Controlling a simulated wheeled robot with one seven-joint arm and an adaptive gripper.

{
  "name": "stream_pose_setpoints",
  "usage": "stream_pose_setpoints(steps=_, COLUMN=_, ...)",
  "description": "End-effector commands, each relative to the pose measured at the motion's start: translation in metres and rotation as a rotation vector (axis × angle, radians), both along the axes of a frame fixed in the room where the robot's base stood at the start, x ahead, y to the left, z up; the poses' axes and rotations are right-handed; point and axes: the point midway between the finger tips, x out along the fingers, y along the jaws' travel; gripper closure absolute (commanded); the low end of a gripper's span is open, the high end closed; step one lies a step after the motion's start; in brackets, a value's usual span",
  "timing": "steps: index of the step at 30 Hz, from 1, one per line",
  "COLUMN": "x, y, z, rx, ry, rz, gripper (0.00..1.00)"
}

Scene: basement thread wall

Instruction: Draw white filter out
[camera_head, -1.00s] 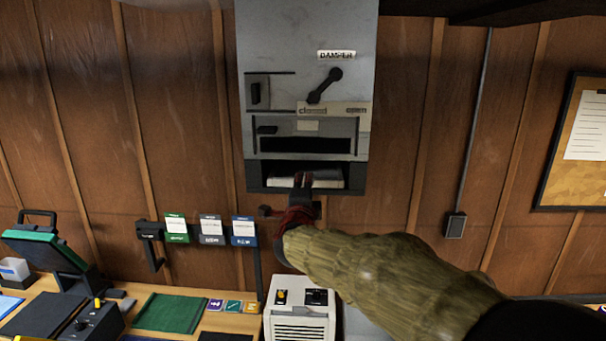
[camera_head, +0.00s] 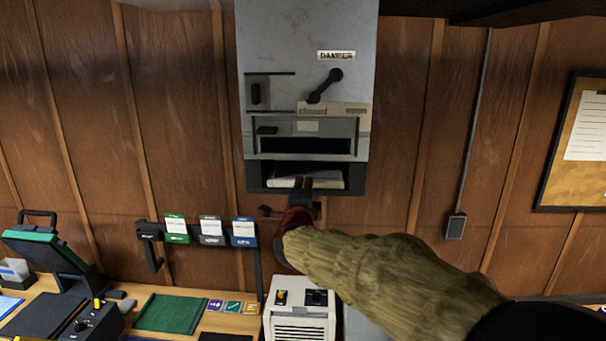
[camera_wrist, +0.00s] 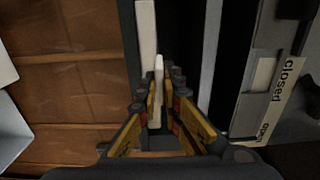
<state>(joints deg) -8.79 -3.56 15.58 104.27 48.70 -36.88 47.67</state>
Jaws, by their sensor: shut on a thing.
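The white filter (camera_head: 284,182) lies in the open slot at the bottom of the grey damper unit (camera_head: 308,60). Its front edge shows in the slot opening. In the wrist view the filter (camera_wrist: 146,40) is a pale slab with a narrow white tab (camera_wrist: 158,82) between the finger pads. My gripper (camera_head: 301,186) is at the slot mouth, and in the wrist view its fingers (camera_wrist: 158,100) are shut on the filter's tab. The filter's back part is hidden inside the unit.
The unit has a damper lever (camera_head: 325,86) above the slot. Below left is a rail with green, grey and blue cards (camera_head: 210,230). A white boxy appliance (camera_head: 300,312) stands below, beside a wooden bench (camera_head: 190,318).

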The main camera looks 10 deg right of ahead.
Motion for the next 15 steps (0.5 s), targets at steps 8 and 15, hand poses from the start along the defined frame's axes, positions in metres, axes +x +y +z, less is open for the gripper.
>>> stream_pose_setpoints(steps=8, x=-0.017, y=0.006, z=-0.001, rx=0.0, ry=0.001, rz=0.002, gripper=1.0)
stream_pose_setpoints(steps=15, x=-0.033, y=0.011, z=-0.001, rx=0.001, ry=0.001, rz=0.001, gripper=1.0)
